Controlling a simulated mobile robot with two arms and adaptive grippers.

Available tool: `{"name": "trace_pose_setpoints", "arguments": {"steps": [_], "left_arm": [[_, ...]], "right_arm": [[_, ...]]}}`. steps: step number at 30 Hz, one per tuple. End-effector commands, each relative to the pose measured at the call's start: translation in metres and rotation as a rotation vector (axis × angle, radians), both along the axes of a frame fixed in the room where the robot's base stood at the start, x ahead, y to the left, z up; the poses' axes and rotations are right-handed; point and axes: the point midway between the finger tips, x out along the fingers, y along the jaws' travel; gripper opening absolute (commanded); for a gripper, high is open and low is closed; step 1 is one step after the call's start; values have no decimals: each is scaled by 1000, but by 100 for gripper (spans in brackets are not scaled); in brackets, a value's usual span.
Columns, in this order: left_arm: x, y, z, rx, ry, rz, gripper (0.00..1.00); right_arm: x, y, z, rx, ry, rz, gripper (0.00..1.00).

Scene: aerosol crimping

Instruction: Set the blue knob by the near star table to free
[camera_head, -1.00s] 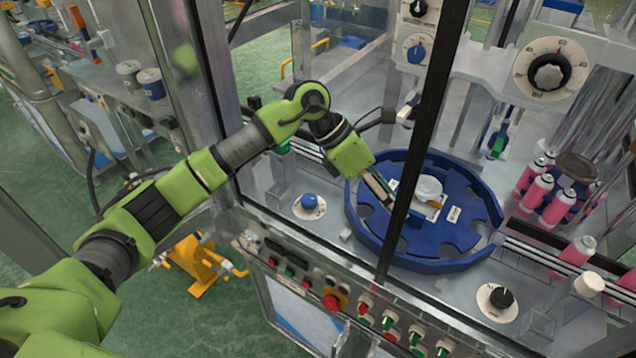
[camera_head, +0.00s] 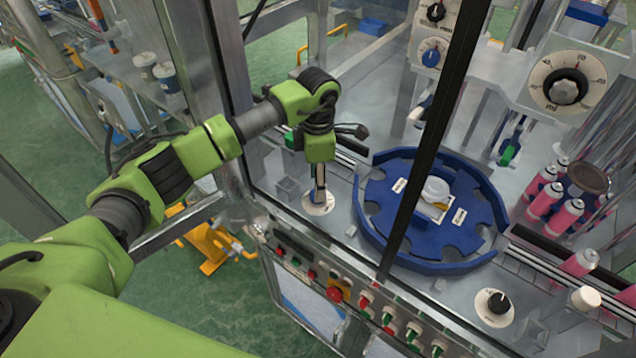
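My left gripper (camera_head: 319,190) points straight down over the pale round dial plate (camera_head: 318,208) to the left of the blue star table (camera_head: 374,222). The blue knob of that dial is hidden behind the fingers. The fingers look close together, and I cannot tell whether they are open, touching the knob or shut on it. The dial's marks are too small and too covered to read. My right gripper is out of view.
A dark post (camera_head: 428,150) crosses in front of the star table. A black knob (camera_head: 498,302) sits on a dial at the right. Pink cans (camera_head: 545,195) stand further right. A button panel (camera_head: 335,293) runs along the front. Another blue knob (camera_head: 430,58) is higher up.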

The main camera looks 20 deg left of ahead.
Motion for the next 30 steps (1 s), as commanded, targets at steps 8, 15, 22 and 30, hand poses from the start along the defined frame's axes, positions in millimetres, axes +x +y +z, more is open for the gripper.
{"name": "trace_pose_setpoints", "arguments": {"steps": [8, 15, 22, 30], "left_arm": [[0, 0, -31, 0, 1, 0, 45], [0, -1, -36, -1, 0, -1, 45], [0, -1, -36, -1, 0, -1, 11], [0, -1, -36, -1, -2, 6, 7]], "right_arm": [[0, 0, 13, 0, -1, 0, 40], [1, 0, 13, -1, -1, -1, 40], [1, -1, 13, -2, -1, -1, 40], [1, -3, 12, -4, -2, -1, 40]]}}
